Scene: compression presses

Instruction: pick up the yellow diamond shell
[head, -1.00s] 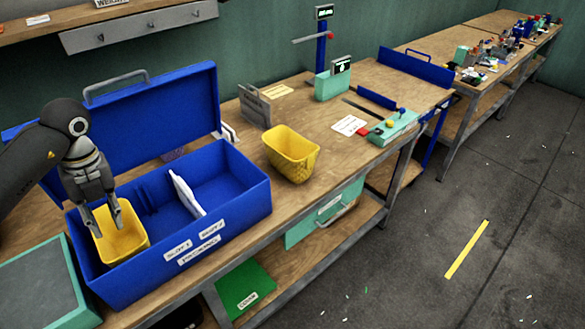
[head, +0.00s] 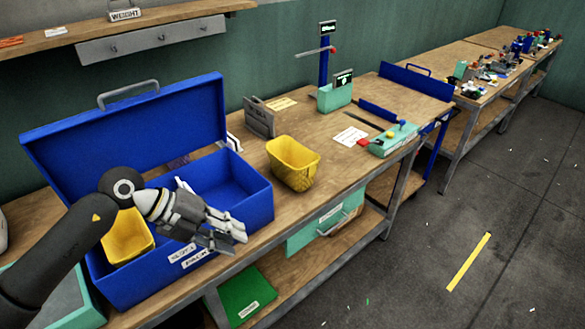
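A yellow shell (head: 292,165), a tapered tub with a textured outer side, stands upright on the bench to the right of the blue case. A second yellow shell (head: 122,240) sits in the left compartment of the open blue case (head: 262,197); my arm partly covers it. My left gripper (head: 236,237) is above the front wall of the case, pointing right and a little down. Its fingers look spread, with nothing between them. It is apart from both shells, to the lower left of the one on the bench. My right gripper is not in view.
The case's raised lid (head: 125,125) stands behind my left arm. A grey holder (head: 259,118) stands behind the bench shell, with a teal scale (head: 334,97) and a teal button panel (head: 393,140) to the right. Bare bench surrounds the shell.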

